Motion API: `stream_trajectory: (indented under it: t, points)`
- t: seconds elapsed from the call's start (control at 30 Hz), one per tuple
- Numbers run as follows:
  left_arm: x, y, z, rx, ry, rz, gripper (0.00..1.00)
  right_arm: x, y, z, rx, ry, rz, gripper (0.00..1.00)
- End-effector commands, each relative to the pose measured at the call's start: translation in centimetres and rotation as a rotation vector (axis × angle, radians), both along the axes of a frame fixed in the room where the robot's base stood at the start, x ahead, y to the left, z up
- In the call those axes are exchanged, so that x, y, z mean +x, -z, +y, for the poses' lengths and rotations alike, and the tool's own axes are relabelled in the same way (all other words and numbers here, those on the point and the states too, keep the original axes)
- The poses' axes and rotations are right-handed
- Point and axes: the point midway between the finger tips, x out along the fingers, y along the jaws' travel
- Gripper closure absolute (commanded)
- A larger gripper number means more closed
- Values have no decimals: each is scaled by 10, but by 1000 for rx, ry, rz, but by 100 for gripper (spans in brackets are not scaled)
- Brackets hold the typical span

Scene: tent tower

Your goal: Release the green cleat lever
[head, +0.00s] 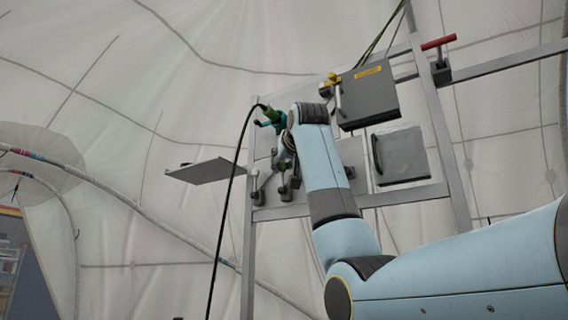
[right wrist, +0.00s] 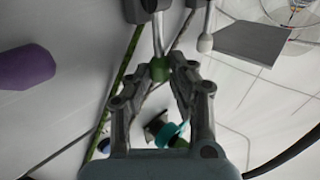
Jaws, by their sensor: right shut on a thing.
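The green cleat lever shows in the right wrist view as a light metal rod with a green knob (right wrist: 160,69), rising from a dark cleat body (right wrist: 150,8) at the top edge. My right gripper (right wrist: 158,72) has its two fingers on either side of the knob, closed on it. In the head view my right gripper (head: 287,158) is at the left part of the metal frame, partly hidden by my own wrist. The green knob cannot be made out there. My left gripper is in neither view.
Beside it is a lever with a pale knob (right wrist: 205,43). A teal-and-green fitting (head: 271,117) with a black cable (head: 230,190) sits above my gripper. A grey plate (head: 203,170) juts left. Grey boxes (head: 368,97) and a red handle (head: 438,42) are right.

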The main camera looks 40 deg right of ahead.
Motion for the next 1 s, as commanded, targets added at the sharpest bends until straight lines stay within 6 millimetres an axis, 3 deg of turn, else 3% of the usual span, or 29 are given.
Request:
stream_trajectory:
  t: [0.47, 1.0]
  points:
    - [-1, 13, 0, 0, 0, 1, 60, -3, 5, 9, -115, -2, -49, 100]
    - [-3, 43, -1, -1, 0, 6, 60, -14, 24, 34, -566, 1, -233, 100]
